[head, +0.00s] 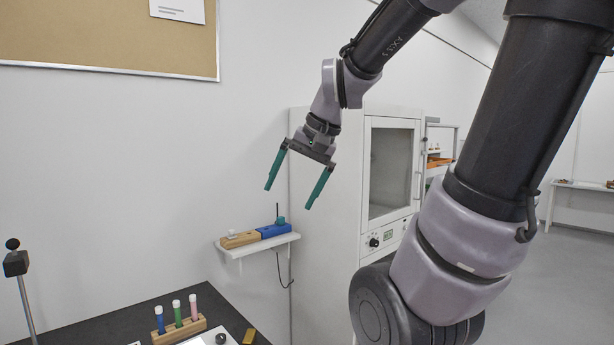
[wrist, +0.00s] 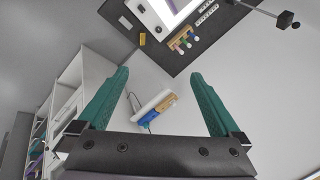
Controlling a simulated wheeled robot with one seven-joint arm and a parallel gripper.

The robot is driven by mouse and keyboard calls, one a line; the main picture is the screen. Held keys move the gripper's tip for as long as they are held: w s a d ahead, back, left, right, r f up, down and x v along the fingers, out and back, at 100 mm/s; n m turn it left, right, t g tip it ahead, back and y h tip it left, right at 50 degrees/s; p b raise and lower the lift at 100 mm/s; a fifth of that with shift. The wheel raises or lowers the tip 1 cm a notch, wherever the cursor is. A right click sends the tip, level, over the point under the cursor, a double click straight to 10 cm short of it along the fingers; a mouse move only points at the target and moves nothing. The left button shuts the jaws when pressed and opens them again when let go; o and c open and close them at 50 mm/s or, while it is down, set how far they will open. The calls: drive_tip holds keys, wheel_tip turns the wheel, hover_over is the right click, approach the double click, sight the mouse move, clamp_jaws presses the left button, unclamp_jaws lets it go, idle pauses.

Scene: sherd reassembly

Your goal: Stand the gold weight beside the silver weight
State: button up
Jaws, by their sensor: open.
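A small gold block (head: 249,336), seemingly the gold weight, is on the dark table at the bottom edge of the head view, partly cut off. It also shows in the wrist view (wrist: 142,39). A small pale grey piece (head: 231,233) sits on a wooden block (head: 241,240) on the wall shelf. It may be the silver weight, but it is too small to tell. My gripper (head: 289,196) is open and empty, in the air above the shelf and well apart from the gold block. In the wrist view its two green fingers (wrist: 160,75) are spread wide.
The white wall shelf (head: 262,246) also holds a blue block (head: 272,230) with a teal knob. On the dark table (head: 128,326) a wooden rack (head: 180,331) holds three colored tubes, beside a dark round knob (head: 221,338). A stand (head: 17,263) rises at left. A white cabinet (head: 341,220) is right of the shelf.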

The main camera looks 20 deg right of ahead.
drive_tip(key=s+r, duration=0.1)
drive_tip(key=s+d+r+t+h, duration=0.1)
drive_tip(key=s, duration=0.1)
drive_tip(key=s+r+n+t, duration=0.1)
drive_tip(key=shift+s+d, duration=0.2)
